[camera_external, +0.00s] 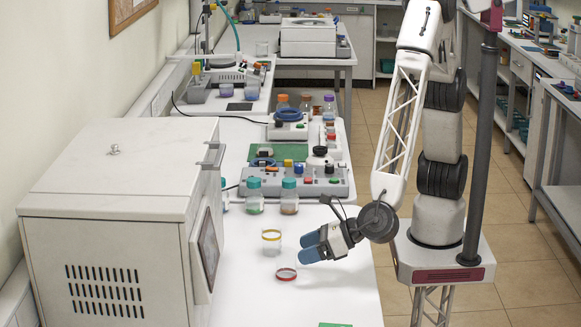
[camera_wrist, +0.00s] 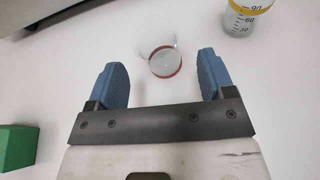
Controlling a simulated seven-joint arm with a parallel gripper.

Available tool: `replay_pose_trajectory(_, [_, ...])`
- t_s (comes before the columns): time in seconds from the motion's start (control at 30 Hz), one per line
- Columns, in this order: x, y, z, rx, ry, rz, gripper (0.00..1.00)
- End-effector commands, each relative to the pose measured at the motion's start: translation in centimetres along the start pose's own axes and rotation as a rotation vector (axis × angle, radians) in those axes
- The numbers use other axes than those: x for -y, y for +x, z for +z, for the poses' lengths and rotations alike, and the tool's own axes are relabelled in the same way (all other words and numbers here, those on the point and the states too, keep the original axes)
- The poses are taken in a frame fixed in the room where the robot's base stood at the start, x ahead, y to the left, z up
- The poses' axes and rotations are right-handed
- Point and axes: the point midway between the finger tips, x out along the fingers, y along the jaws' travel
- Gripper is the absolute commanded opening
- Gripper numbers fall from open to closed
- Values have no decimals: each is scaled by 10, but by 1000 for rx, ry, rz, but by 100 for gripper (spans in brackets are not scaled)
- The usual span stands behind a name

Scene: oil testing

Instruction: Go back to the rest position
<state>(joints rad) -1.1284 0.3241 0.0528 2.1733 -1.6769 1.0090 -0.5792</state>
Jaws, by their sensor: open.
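My gripper (camera_external: 312,246) has blue fingers and is held low over the white table in the external view, to the right of the glassware. In the wrist view my gripper (camera_wrist: 162,82) is open, with nothing between its fingers. A small clear dish with a red rim (camera_external: 286,274) sits on the table just left of and in front of my fingertips. In the wrist view the red-rimmed clear vessel (camera_wrist: 165,62) lies ahead, between the lines of the two fingers. It looks apart from both fingers.
A clear beaker with a yellow band (camera_external: 271,243) stands left of my gripper, and also shows in the wrist view (camera_wrist: 240,18). A large white box-shaped machine (camera_external: 120,220) stands at the left. A green block (camera_wrist: 16,147) is at lower left. Teal-capped bottles (camera_external: 289,197) stand behind.

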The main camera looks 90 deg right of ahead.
Motion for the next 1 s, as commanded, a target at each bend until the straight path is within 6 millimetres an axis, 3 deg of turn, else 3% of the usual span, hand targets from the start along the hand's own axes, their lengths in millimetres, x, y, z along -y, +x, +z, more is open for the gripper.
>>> replay_pose_trajectory(0.47, [19,49,92,-29,347,-111,76])
replay_pose_trajectory(0.77, [77,72,130,-44,503,-221,76])
replay_pose_trajectory(1.0, [151,90,164,-56,675,-349,76])
